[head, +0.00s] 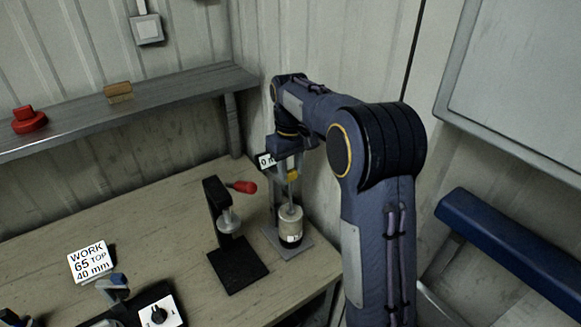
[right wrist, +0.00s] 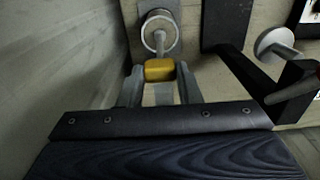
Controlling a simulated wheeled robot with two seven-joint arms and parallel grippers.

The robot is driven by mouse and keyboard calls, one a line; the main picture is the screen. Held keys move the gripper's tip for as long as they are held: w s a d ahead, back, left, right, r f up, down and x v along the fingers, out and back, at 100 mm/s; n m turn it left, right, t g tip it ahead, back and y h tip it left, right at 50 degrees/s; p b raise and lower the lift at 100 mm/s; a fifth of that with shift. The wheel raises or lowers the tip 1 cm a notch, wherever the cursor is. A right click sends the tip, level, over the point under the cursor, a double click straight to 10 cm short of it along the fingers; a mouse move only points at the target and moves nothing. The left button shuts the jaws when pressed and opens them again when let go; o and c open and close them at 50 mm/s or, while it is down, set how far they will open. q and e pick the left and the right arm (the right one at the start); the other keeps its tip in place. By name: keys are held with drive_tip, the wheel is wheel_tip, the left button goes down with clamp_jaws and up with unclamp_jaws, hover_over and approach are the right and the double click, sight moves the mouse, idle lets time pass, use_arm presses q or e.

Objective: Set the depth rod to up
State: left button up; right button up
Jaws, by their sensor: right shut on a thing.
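The depth rod (head: 290,193) is a thin upright grey rod with a yellow grip (head: 293,175) near its top. It stands above a pale cylinder (head: 290,220) on a grey base plate (head: 297,247) at the back right of the bench. My right gripper (head: 288,168) is shut on the yellow grip from above. In the right wrist view the yellow grip (right wrist: 159,70) sits between the two fingers (right wrist: 160,84), with the rod (right wrist: 160,42) running to the cylinder (right wrist: 160,17). My left gripper is not in view. The rod's lower end is hard to make out.
A black press (head: 213,195) with a red-tipped lever (head: 243,187) stands close to the left of the rod. A white label (head: 266,160) is partly hidden behind my gripper. A "WORK 65 TOP 40 mm" sign (head: 90,262) stands front left. The wall is close behind.

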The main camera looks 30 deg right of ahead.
clamp_jaws()
drive_tip(key=shift+w+r, duration=0.1)
drive_tip(key=shift+r, duration=0.95)
drive_tip(key=o, duration=0.6)
unclamp_jaws()
drive_tip(key=o, duration=0.4)
wheel_tip(320, 180, up, 8)
drive_tip(key=shift+f, duration=0.2)
